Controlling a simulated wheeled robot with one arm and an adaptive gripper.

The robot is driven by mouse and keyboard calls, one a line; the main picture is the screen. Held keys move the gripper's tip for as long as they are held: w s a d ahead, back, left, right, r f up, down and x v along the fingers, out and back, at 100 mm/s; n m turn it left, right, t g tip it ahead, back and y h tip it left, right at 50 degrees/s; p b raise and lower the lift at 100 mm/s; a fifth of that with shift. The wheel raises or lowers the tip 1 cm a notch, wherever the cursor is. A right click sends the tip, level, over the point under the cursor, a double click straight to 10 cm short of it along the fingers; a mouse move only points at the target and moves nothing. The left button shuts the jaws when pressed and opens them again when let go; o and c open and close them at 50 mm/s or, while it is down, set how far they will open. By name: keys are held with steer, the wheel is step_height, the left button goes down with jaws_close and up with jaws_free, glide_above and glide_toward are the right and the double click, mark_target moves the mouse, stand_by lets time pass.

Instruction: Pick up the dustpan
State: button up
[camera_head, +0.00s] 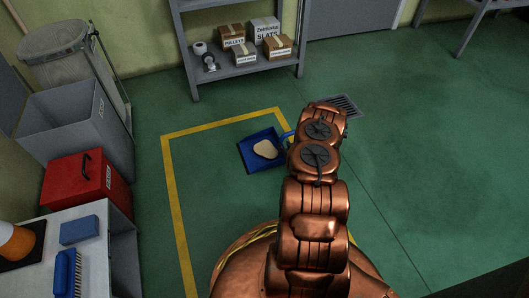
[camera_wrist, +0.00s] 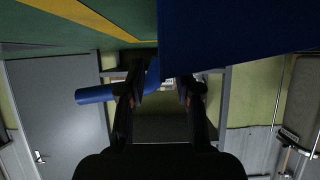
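The blue dustpan (camera_head: 247,155) lies inside the yellow floor outline in the head view, with a beige oval patch (camera_head: 265,149) on it. Its handle (camera_head: 288,134) points right and runs behind my arm. In the wrist view, the dustpan's blue pan (camera_wrist: 235,25) fills the upper right, and its handle (camera_wrist: 97,95) extends to the left behind one finger. My gripper (camera_wrist: 162,88) is open, its two dark fingers apart close to the dustpan. Part of the handle shows just inside the left finger; I cannot tell whether they touch. The gripper is hidden by my arm in the head view.
A grey shelf (camera_head: 237,74) with several boxes stands at the back. A floor grate (camera_head: 345,104) lies beyond my arm. The right floor is clear.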

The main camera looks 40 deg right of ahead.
mark_target(282, 144)
steer(key=b+x, duration=0.2)
steer(key=x, duration=0.1)
steer(key=shift+w+f, duration=0.2)
steer(key=shift+w, duration=0.25)
steer(key=shift+c, duration=0.5)
jaws_close()
